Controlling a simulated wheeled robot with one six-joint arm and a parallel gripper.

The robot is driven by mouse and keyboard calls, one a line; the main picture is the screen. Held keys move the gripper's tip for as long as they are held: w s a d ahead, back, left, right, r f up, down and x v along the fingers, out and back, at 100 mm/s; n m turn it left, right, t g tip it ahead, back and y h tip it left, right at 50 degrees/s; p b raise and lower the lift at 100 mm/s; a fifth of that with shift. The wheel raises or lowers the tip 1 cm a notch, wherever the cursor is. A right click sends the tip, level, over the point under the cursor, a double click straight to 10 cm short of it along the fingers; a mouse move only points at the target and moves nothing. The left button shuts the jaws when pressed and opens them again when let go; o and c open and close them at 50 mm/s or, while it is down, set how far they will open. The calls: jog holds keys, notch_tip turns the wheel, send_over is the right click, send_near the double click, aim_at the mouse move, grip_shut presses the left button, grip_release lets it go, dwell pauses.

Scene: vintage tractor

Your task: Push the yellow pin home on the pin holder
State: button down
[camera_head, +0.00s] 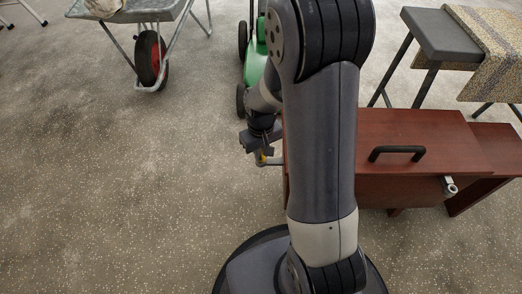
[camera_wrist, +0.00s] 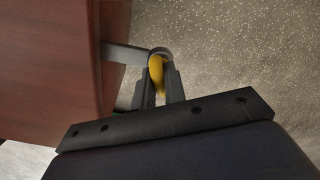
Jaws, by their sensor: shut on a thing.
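The yellow pin (camera_wrist: 156,72) is between the fingers of my gripper (camera_wrist: 160,88) in the wrist view. My gripper is shut on it. The pin's far end meets the round grey end of the pin holder (camera_wrist: 126,53), a grey bar that sticks out from the side of the red-brown wooden box. How deep the pin sits in the holder cannot be told. In the head view my gripper (camera_head: 260,152) is left of the box, with a bit of the yellow pin (camera_head: 259,158) showing below it. My arm hides part of the box there.
The red-brown box (camera_head: 410,128) has a black handle (camera_head: 396,152) on top. A stool (camera_head: 448,35) stands behind it at the right. A green machine (camera_head: 256,60) and a wheelbarrow (camera_head: 150,55) are at the back. The speckled floor at the left is clear.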

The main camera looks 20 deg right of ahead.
jog(key=shift+f, duration=0.15)
jog(key=c, duration=1.4)
grip_release()
jog(key=shift+o, duration=0.2)
notch_tip(320, 180, up, 11)
jog(key=p, duration=0.4)
jog(key=shift+f, duration=0.1)
notch_tip(320, 180, down, 11)
jog(key=b, duration=0.4)
jog(key=shift+r+p, duration=0.3)
jog(key=shift+r, duration=0.2)
jog(key=shift+f, duration=0.1)
